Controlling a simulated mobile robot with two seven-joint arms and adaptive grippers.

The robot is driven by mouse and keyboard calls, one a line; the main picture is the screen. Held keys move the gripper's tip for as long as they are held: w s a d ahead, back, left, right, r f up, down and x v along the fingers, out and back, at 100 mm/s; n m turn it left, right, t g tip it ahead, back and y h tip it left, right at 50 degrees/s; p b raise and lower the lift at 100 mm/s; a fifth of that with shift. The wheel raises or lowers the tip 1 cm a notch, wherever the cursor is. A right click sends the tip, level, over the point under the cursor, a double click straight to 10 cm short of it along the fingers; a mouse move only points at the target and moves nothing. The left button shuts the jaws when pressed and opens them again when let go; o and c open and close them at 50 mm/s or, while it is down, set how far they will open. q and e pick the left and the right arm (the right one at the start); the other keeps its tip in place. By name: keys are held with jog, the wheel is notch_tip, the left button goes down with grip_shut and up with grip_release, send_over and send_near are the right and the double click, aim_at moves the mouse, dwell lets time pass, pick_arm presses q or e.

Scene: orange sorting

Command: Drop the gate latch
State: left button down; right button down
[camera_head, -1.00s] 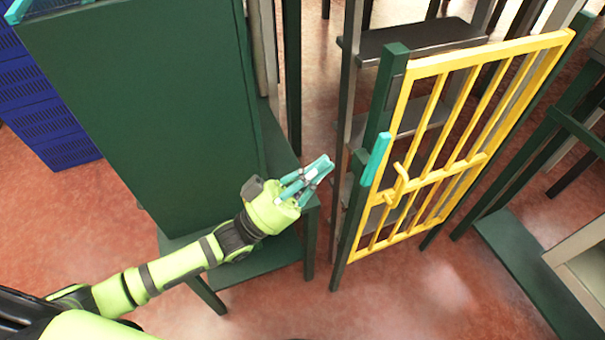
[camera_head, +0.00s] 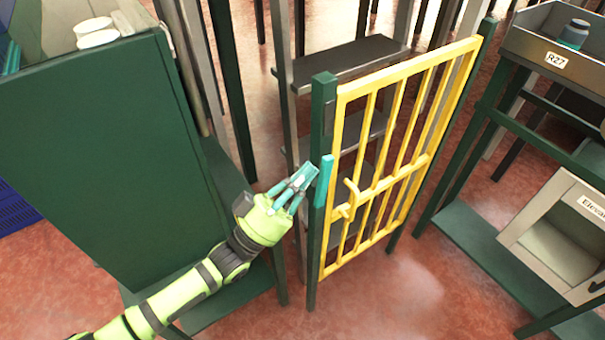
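A yellow barred gate (camera_head: 400,180) stands upright between dark green posts, right of centre. It sits against the left post (camera_head: 322,110). A teal latch bar (camera_head: 324,181) stands upright on that post, beside the gate's left edge. A yellow handle (camera_head: 348,198) sticks out from the gate's middle rail. My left gripper (camera_head: 300,180) is just left of the latch, its teal fingers pointing up and right towards it. I cannot tell whether the fingers touch the latch or how far apart they are. My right gripper is not in view.
A large green cabinet (camera_head: 90,160) fills the left, with white objects (camera_head: 97,32) on top. Dark shelves (camera_head: 345,60) stand behind the gate. At right are a green rack (camera_head: 470,245), a grey bin labelled R27 (camera_head: 530,55) and an open box (camera_head: 550,240). Red floor lies before the gate.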

aim_at(321, 161)
pick_arm(q)
jog(key=g+y+p, duration=0.1)
jog(key=p, duration=0.3)
jog(key=w+d+r+g+y+p, duration=0.1)
jog(key=y+p, duration=0.1)
jog(key=p, duration=0.1)
jog(key=d+r+g+y+p, duration=0.1)
jog(key=p, duration=0.3)
jog(key=shift+w+d+r+y+p, duration=0.1)
jog(key=shift+w+d+y+p, duration=0.05)
jog(key=shift+w+y+p, duration=0.2)
jog(key=shift+w+d+g+y, duration=0.15)
jog(key=shift+d+g+y, duration=0.1)
jog(key=shift+g, duration=0.15)
jog(key=shift+w+d+f+p, duration=0.2)
jog(key=shift+d+f+p, duration=0.05)
jog(key=shift+f+p, duration=0.15)
jog(key=shift+w+d+f+b, duration=0.25)
jog(key=shift+w+d+b, duration=0.2)
jog(key=shift+d, duration=0.1)
jog(key=shift+w+d+f+b, duration=0.3)
jog(key=shift+d+b, duration=0.1)
jog(key=shift+d, duration=0.1)
jog(key=shift+w+d, duration=0.1)
